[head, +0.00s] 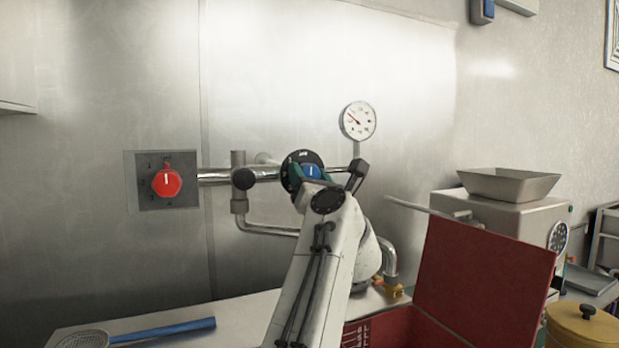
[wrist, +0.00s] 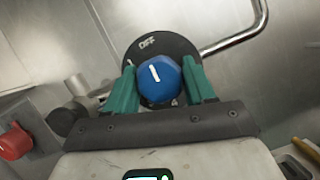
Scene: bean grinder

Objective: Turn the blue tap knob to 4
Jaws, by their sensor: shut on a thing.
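The blue tap knob (wrist: 157,86) sits on a black round dial plate (wrist: 180,48) marked "OFF" at its top, with a "4" partly showing low on the plate. A white line on the knob points up and slightly left in the wrist view, toward the "OFF" side. My gripper (wrist: 161,88) has its two green fingers on either side of the knob, shut on it. In the head view the blue knob (head: 311,172) shows just above my wrist, with the dial plate (head: 291,168) around it; part of the plate is hidden.
A red knob (head: 167,182) on a square plate is at left on the metal wall. Pipes and a pressure gauge (head: 358,120) are around the dial. An open red box (head: 480,275), a grinder with a metal hopper (head: 509,184) and a blue-handled strainer (head: 160,331) stand below and right.

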